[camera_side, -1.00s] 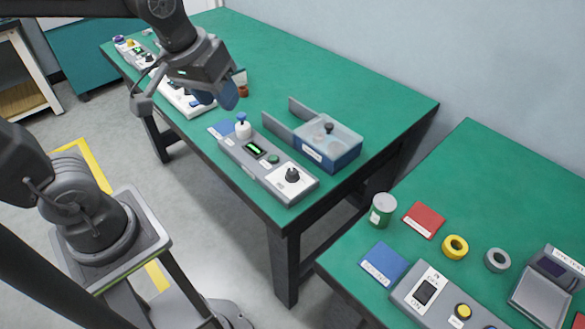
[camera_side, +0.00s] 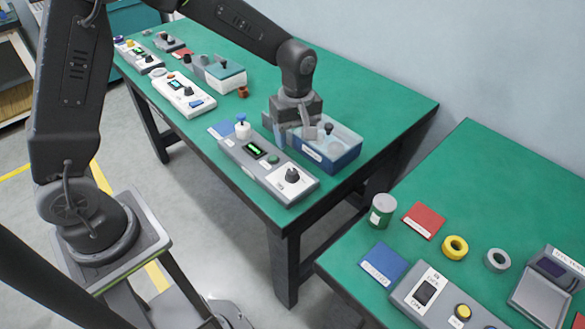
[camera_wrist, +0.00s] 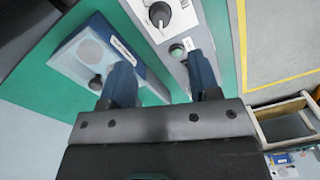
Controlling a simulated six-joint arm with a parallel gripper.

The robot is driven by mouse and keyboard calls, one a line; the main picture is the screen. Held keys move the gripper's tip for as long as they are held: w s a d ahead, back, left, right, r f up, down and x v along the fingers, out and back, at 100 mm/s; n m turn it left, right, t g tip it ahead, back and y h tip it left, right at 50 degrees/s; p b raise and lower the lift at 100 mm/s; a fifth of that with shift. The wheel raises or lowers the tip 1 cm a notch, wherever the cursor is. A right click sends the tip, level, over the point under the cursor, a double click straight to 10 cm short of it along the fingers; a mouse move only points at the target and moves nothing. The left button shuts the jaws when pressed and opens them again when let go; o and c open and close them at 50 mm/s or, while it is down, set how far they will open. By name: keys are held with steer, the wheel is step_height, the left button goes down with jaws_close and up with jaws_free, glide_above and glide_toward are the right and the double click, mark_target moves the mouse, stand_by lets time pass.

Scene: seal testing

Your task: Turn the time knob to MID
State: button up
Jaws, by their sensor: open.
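A black knob (camera_side: 292,175) stands on a white plate at the near right end of a long grey control box (camera_side: 245,167). In the wrist view the knob (camera_wrist: 158,14) is at the top, its pointer mark too small to read surely. Its labels are not legible. My gripper (camera_side: 292,132) is above the far side of the box, beside the blue bin, apart from the knob. In the wrist view my gripper (camera_wrist: 160,75) is open and empty, fingers spread below the knob.
A blue bin (camera_side: 345,160) with a clear lid and black lid knob stands just behind the box. A white device (camera_side: 180,100) stands farther left.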

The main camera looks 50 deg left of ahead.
mark_target(292, 171)
steer(key=f, duration=1)
steer(key=shift+s+f, duration=0.2)
steer(key=shift+f, duration=0.2)
steer(key=shift+c, duration=0.2)
steer(key=c, duration=0.9)
steer(key=shift+m, duration=0.3)
steer(key=m, duration=1.1)
